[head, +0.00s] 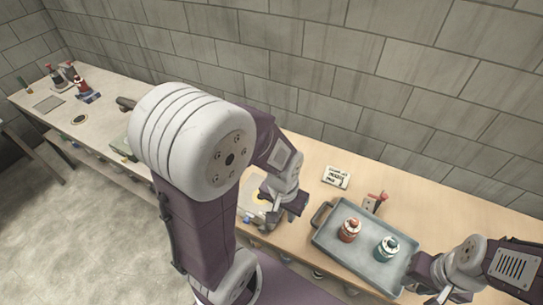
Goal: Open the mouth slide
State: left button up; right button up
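My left arm crosses the middle of the head view, and its gripper (272,212) is low over the bench beside the left side of the grey tray. The gripper is seen from behind and is small, so its opening is unclear. A pale plate with a yellowish round patch (262,188) lies by it, partly hidden by my arm. I cannot make out the mouth slide; it may be hidden behind my arm or the gripper. My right gripper (428,284) is at the lower right, by the tray's right end, and its fingers are not clear.
The grey tray (335,243) holds a red-capped jar (349,230) and a teal jar (387,248). Behind it are a small lettered sign (337,177) and a red-handled switch (376,201). More bottles (82,86) stand on the far left bench. A block wall runs behind.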

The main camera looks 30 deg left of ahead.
aim_at(247, 222)
jog(key=j+u, duration=0.2)
jog(key=u, duration=1)
jog(key=k+j, duration=0.05)
